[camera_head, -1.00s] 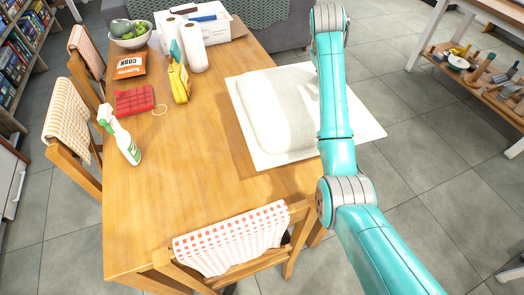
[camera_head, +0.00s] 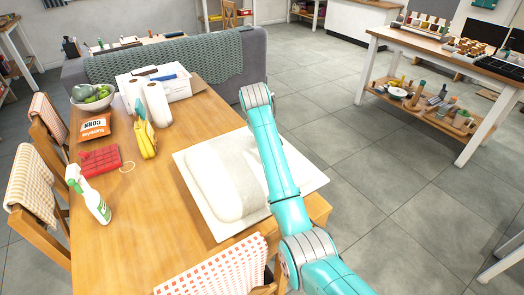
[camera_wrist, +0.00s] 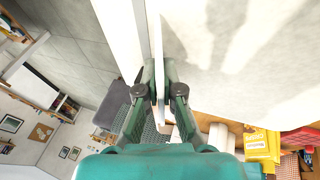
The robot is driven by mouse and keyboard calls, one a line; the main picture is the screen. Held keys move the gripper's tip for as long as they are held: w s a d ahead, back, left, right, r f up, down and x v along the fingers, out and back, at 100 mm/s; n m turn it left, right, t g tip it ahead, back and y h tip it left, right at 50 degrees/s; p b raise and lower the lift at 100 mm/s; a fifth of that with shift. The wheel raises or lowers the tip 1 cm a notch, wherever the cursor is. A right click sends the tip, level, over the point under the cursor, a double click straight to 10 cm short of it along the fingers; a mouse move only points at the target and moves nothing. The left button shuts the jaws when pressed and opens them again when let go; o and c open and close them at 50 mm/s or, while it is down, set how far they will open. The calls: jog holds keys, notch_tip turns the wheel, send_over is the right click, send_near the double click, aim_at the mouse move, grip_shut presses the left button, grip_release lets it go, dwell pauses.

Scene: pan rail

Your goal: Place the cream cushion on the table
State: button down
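The cream cushion (camera_head: 215,178) is a thick, rounded, pale pad. In the head view it lies on a flat white square sheet or board (camera_head: 308,184) over the right end of the wooden table (camera_head: 140,205). I cannot tell whether the board rests fully on the table. In the head view my arm hides my gripper. In the wrist view my gripper's fingers (camera_wrist: 165,75) are close together at a thin white edge beside a broad pale surface (camera_wrist: 240,50). I cannot tell whether they pinch that edge or whether it belongs to the cushion or the board.
A spray bottle (camera_head: 92,200), red item (camera_head: 100,161), corn bag (camera_head: 94,126), yellow item (camera_head: 146,140), paper rolls (camera_head: 157,105), white box (camera_head: 177,86) and fruit bowl (camera_head: 92,98) occupy the table's left and back. Chairs surround it. Floor (camera_head: 400,200) is clear on the right.

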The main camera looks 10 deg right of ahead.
jog(key=shift+f, duration=2.35)
jog(key=c, duration=1.3)
grip_release()
jog(key=v, duration=1.2)
jog(key=shift+a, duration=0.1)
jog(key=shift+s, duration=0.1)
